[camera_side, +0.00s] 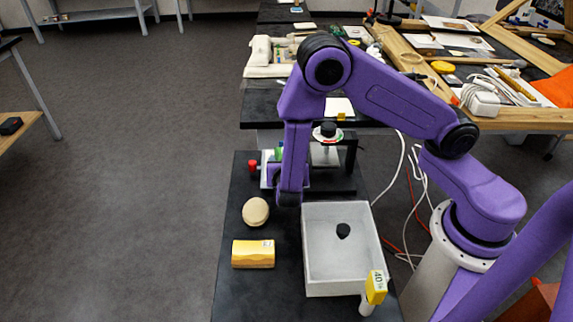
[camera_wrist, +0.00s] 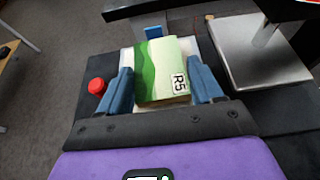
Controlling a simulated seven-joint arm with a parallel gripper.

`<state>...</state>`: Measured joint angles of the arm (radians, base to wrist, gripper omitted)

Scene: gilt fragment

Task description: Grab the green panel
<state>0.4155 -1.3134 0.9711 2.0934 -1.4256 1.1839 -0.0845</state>
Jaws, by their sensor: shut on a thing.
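The green panel (camera_wrist: 158,72) is a light and dark green block with a white "R5" label, in the middle of the wrist view. My gripper (camera_wrist: 164,88) has its two blue fingers on the left and right sides of the panel, shut on it. A whitish piece (camera_wrist: 127,58) shows behind and beside the panel; I cannot tell whether the panel still touches it. In the side view, my wrist hides most of the panel and the fingers; only a small green part (camera_side: 280,149) shows.
A red knob-like thing (camera_wrist: 97,86) is close left of my gripper. A metal plate stand (camera_wrist: 258,62) is close on the right. In the side view, a white bin (camera_side: 318,274) holds a black lump (camera_side: 343,230). A beige round thing (camera_side: 255,212) and a golden block (camera_side: 253,254) lie left of it.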

